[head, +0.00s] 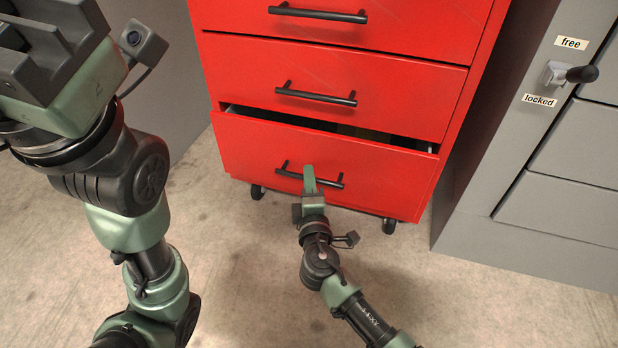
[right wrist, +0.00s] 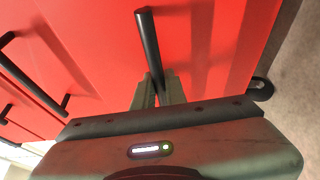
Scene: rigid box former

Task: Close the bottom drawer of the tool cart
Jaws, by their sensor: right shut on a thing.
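The red tool cart (head: 340,45) stands ahead of me in the head view. Its bottom drawer (head: 235,150) is pulled out some way, with a dark gap above its front. The black bar handle of the bottom drawer (head: 330,183) also shows in the right wrist view (right wrist: 148,45). My right gripper (head: 309,178) is shut on this handle, its fingers on either side of the bar in the right wrist view (right wrist: 158,90). My left gripper (head: 50,50) is large and near at the top left, away from the cart; its fingertips are cut off.
The upper drawers (head: 330,90) of the cart look shut. A grey cabinet (head: 570,150) with a lever (head: 575,74) and "free" and "locked" labels stands close on the right. A grey surface (head: 165,80) rises behind on the left. The concrete floor (head: 240,270) in front is clear.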

